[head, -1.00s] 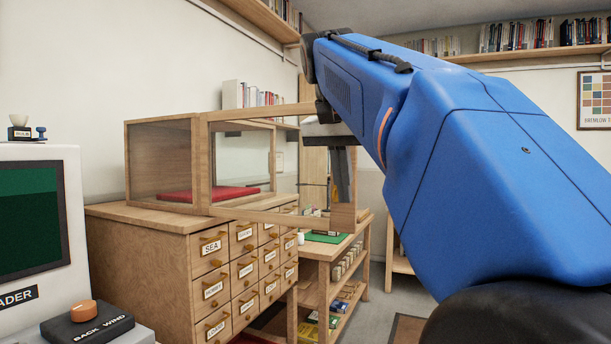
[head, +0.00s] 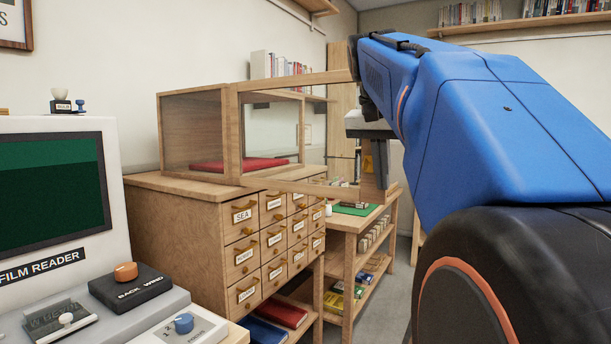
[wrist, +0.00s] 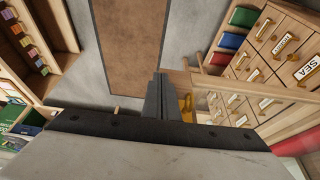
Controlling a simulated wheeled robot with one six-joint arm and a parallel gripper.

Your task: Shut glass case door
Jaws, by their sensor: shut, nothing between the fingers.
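The glass case (head: 190,92) with a wooden frame stands on top of the card-drawer cabinet, a red pad (head: 240,163) inside it. Its wood-framed glass door (head: 290,82) stands open, swung out toward the right past the cabinet's front. My gripper (head: 377,165) is at the door's free right end, partly hidden by my arm. In the wrist view my gripper's fingers (wrist: 162,98) are shut and empty, close beside a yellow handle (wrist: 187,104). I cannot tell whether they touch it or the door.
The drawer cabinet (head: 180,225) and a wooden shelf table (head: 345,262) stand below the door. The film reader (head: 50,262) and its controls are at the left front. In the wrist view a brown mat (wrist: 130,40) lies on the grey floor, with shelving (wrist: 55,25) at the left.

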